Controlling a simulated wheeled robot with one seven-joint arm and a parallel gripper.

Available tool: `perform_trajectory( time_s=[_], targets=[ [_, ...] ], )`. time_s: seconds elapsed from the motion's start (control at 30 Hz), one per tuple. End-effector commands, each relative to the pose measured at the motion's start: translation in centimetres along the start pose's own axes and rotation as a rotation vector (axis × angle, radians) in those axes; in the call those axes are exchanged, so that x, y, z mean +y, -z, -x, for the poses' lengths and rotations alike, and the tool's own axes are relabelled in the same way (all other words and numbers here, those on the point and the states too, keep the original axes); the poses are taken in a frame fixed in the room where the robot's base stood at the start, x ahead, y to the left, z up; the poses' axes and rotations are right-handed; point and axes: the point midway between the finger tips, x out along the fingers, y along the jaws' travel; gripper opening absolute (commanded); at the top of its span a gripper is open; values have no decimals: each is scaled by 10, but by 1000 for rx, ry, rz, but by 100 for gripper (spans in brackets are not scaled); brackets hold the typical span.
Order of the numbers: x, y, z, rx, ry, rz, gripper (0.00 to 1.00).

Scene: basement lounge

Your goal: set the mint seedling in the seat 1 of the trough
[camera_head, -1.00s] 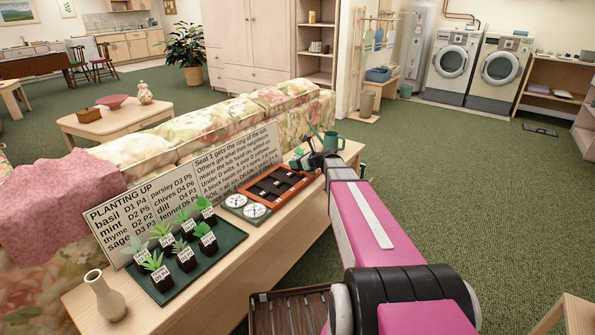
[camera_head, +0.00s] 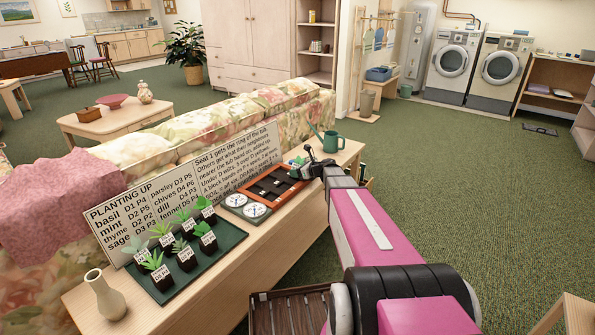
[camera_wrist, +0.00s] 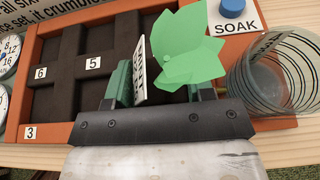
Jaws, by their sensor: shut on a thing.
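My gripper (camera_wrist: 160,90) is shut on a seedling (camera_wrist: 188,48) with broad bright green leaves and a white label. The label is turned nearly edge-on, so I cannot read the name. The held seedling is above the trough's right part in the wrist view, and its root block is hidden by the gripper. The trough (camera_wrist: 54,133) is terracotta orange with dark brown seats. Numbers 6, 5 and 3 show on it; the seat 1 number is not visible. In the head view my gripper (camera_head: 305,170) is over the far end of the trough (camera_head: 244,190).
A clear ribbed glass (camera_wrist: 275,75) stands close right of the gripper. A blue SOAK button (camera_wrist: 232,8) is behind. A tray (camera_head: 222,251) of several seedlings, two dials (camera_head: 246,205), a vase (camera_head: 104,295), a sign (camera_head: 140,215) and a green watering can (camera_head: 333,142) share the table.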

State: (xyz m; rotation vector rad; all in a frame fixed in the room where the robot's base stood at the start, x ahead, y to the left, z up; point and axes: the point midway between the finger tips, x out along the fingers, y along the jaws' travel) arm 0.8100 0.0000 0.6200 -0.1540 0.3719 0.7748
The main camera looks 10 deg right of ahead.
Motion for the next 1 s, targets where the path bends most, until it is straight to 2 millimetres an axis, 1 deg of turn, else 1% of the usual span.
perform_trajectory(
  time_s=[0.17, 0.2, 0.27, 0.3, 0.57, 0.67, 0.73, 0.77, 1.0],
  targets=[
    [0, 3, -1, 0, 0, 0, 24],
    [0, 2, -1, 0, 0, 0, 52],
    [0, 2, -1, 0, 0, 0, 71],
    [0, 2, -1, 0, 0, 0, 74],
    [0, 2, -1, 0, 0, 0, 74],
    [0, -2, 1, 0, 0, 1, 74],
    [0, -9, 4, -1, 0, 1, 74],
    [0, -11, 7, 0, 1, 1, 74],
    [2, -9, 58, 0, 3, -1, 74]
  ],
)
